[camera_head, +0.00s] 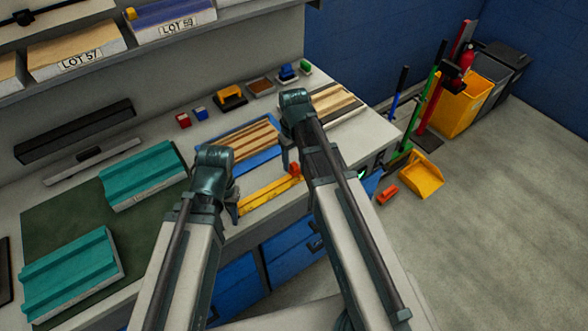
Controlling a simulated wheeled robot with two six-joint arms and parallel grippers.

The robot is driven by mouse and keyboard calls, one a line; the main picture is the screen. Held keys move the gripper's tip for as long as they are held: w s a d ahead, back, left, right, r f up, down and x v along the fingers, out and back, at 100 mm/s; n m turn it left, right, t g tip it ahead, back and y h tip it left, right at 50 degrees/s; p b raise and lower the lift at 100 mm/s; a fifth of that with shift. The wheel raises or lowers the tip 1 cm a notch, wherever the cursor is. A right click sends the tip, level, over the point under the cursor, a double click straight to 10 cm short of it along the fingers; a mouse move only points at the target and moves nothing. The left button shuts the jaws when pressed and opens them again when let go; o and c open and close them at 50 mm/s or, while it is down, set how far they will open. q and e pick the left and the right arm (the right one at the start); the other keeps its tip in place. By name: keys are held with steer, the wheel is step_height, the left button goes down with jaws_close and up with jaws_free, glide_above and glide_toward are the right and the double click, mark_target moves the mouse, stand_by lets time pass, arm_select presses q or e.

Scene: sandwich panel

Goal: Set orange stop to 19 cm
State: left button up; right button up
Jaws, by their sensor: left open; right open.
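The orange stop (294,169) sits near the right end of a yellow ruler bar (265,195) at the front of the bench. The scale marks are too small to read. My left gripper (232,206) is open at the left end of the yellow bar, pointing down. My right gripper (287,158) is open, just left of and behind the orange stop; I cannot tell whether it touches it. My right forearm covers the area just right of the stop.
A blue tray with wooden strips (240,143) lies behind the bar. Teal panels (145,175) rest on a green mat (50,215) at left. Small coloured blocks (184,119) stand along the back. A shelf with lot boxes (78,55) overhangs. A yellow dustpan (422,176) is on the floor.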

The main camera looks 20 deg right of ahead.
steer(key=shift+f, duration=0.6)
jaws_close()
steer(key=shift+a, duration=0.1)
stand_by(1.0)
